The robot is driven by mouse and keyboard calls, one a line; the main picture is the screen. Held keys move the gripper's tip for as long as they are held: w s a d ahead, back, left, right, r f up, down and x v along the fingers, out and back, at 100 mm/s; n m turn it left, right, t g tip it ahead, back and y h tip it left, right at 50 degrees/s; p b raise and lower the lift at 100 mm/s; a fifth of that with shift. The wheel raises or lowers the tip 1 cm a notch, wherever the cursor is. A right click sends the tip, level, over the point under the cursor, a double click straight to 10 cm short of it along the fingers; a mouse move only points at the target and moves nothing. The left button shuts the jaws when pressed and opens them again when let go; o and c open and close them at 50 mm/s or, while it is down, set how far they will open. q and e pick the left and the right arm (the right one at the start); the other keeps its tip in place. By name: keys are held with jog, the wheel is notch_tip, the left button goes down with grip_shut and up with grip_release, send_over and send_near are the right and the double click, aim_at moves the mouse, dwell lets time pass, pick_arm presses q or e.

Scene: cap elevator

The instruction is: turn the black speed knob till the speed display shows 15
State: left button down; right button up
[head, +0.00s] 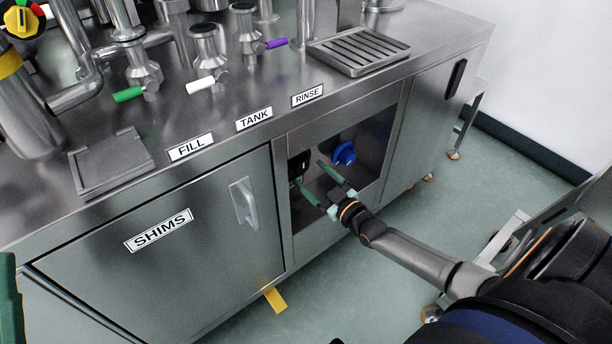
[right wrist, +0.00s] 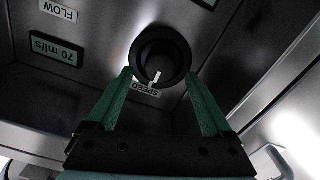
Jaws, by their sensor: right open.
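The black speed knob (right wrist: 162,52) shows in the right wrist view, round, with a white pointer mark on its lower edge in that picture. An upside-down SPEED label (right wrist: 140,88) is partly covered beside it. My right gripper (right wrist: 158,75) is open, with one green finger on each side of the knob; I cannot tell whether they touch it. In the head view my right gripper (head: 309,174) reaches into the cabinet's open recess. The speed display's number is not visible. A green part at the left edge looks like my left gripper (head: 10,305); its jaws are not shown.
A blue knob (head: 344,153) sits in the recess, right of my right gripper. An upside-down FLOW display (right wrist: 57,48) reads 70 ml/s. The recess walls are close around the gripper. The SHIMS door (head: 100,275) is shut, and a yellow tab (head: 275,299) sticks out below it.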

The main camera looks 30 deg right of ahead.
aim_at(303, 169)
jog(key=shift+w+a+b, duration=0.15)
jog(key=shift+w+b, duration=0.25)
jog(key=shift+w, duration=1.1)
grip_shut()
